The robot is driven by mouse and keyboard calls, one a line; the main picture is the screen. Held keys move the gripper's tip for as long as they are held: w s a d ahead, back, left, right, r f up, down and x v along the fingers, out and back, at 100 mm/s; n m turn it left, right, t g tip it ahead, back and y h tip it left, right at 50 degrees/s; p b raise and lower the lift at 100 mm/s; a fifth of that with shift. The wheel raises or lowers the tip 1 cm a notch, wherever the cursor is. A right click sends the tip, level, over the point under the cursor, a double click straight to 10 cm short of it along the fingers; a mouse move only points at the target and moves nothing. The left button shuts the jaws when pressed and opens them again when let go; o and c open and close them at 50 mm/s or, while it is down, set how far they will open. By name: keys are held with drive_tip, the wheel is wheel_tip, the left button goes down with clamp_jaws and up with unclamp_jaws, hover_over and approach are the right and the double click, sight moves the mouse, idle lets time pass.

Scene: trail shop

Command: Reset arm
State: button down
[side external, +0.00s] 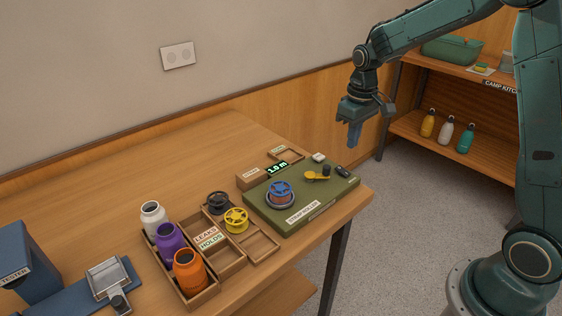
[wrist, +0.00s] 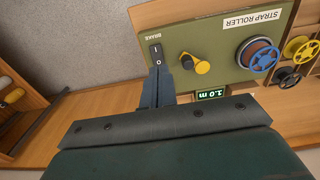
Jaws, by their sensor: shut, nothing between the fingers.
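My arm is raised over the right end of the table. My gripper (side external: 354,138) is shut and empty, pointing down above the far right corner of the green strap roller (side external: 270,212). In the wrist view, my gripper (wrist: 157,82) overlaps the picture of the black brake switch (wrist: 155,54); the side view shows it well above, apart from it. The strap roller carries a blue spool (side external: 281,190) and a yellow crank (side external: 317,177). A small display (side external: 277,168) behind it reads 1.0 m.
A wooden tray (side external: 215,262) holds white, purple and orange bottles, with black and yellow spools behind. A blue tester (side external: 25,262) stands at the left. A shelf (side external: 432,142) with several bottles stands right of the table. Air around my gripper is clear.

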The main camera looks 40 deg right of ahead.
drive_tip(key=s+a+r+t, duration=0.3)
drive_tip(key=s+a+r, duration=0.3)
drive_tip(key=s+r, duration=0.5)
drive_tip(key=s+a+r+t, duration=0.1)
drive_tip(key=s+a, duration=0.1)
drive_tip(key=s, duration=0.4)
drive_tip(key=s+a+t, duration=0.1)
drive_tip(key=s+a, duration=0.1)
drive_tip(key=s, duration=0.5)
drive_tip(key=shift+r, duration=0.4)
